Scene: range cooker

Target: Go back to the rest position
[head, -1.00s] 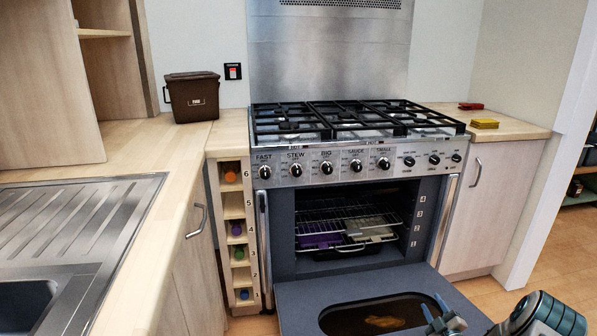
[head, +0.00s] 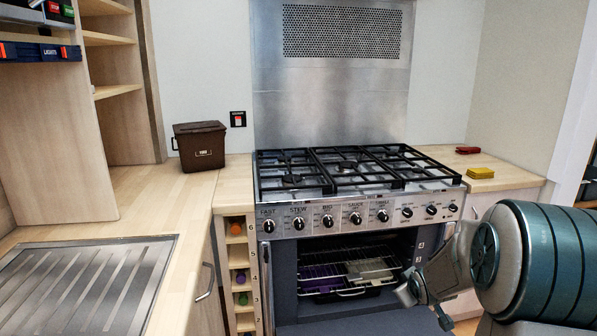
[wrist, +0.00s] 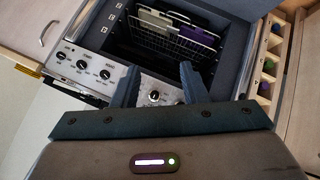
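My gripper (head: 425,309) is at the lower right of the head view, in front of the oven's right side. Its two fingers stand apart with nothing held between them, as the wrist view (wrist: 157,88) also shows. My teal arm fills the right edge of the head view. The oven (head: 350,245) is open, and its door (head: 370,322) is folded down at the bottom edge of the picture. Inside, a wire rack (head: 345,256) stands above a purple item (head: 320,280) and a pale item (head: 370,270).
The hob (head: 350,170) with black grates tops the cooker, with knobs along its front. A brown bin (head: 199,147) stands on the left worktop. Yellow (head: 480,173) and red (head: 468,150) items lie on the right worktop. A narrow rack (head: 239,270) holds coloured round items.

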